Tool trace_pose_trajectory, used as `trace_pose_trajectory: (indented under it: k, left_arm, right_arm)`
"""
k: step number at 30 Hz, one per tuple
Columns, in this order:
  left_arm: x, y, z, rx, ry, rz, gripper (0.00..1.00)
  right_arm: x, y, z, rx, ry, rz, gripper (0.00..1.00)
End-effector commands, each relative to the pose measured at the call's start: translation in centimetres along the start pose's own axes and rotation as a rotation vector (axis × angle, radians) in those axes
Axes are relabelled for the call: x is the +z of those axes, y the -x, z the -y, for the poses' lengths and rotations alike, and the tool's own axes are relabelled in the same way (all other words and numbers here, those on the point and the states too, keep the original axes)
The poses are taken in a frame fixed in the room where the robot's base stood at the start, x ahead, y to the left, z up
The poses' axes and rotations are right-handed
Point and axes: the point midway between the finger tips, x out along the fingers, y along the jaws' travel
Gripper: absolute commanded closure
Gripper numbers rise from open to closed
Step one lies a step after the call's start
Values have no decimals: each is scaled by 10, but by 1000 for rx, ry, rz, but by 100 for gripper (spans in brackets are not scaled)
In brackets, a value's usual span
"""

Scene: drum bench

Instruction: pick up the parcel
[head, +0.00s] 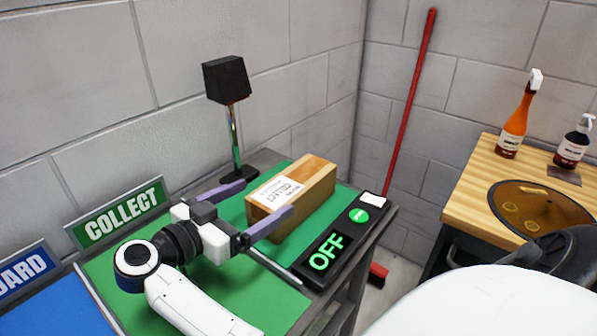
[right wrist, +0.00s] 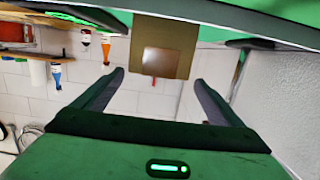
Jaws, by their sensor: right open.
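The parcel (head: 317,182) is a brown box with a white printed label on top. It lies on the green mat of the COLLECT area in the head view. In the right wrist view its brown end face (right wrist: 165,60) shows ahead, between the lines of the two fingers. My right gripper (head: 267,197) is open, with its fingers pointing at the parcel's near end. The nearer finger overlaps the parcel's side in the picture; I cannot tell whether it touches. My left gripper is not in view.
A black lamp-like device (head: 228,90) on a post stands behind the parcel. A black panel reading OFF (head: 326,251) with a green button lies to its right. A COLLECT sign (head: 118,212) stands at the left. A wooden table (head: 475,190) with bottles is farther right.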

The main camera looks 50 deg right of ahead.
Motion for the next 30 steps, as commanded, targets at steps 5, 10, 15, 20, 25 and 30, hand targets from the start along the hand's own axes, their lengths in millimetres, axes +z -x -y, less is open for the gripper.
trace_pose_trajectory:
  k: [5,10,15,20,25,30]
  left_arm:
    - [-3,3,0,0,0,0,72]
    - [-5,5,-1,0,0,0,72]
    - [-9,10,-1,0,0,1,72]
    - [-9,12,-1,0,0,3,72]
    - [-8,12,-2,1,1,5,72]
    - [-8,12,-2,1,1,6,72]
  right_arm:
    - [-2,-28,-1,1,-3,-5,9]
    - [-3,-40,-2,1,-3,-6,9]
    - [-4,-65,-5,1,-3,-9,9]
    - [-3,-83,-5,0,-3,-6,9]
    - [-1,-87,-4,-2,-4,-3,9]
    - [-1,-87,-4,-1,-4,-3,18]
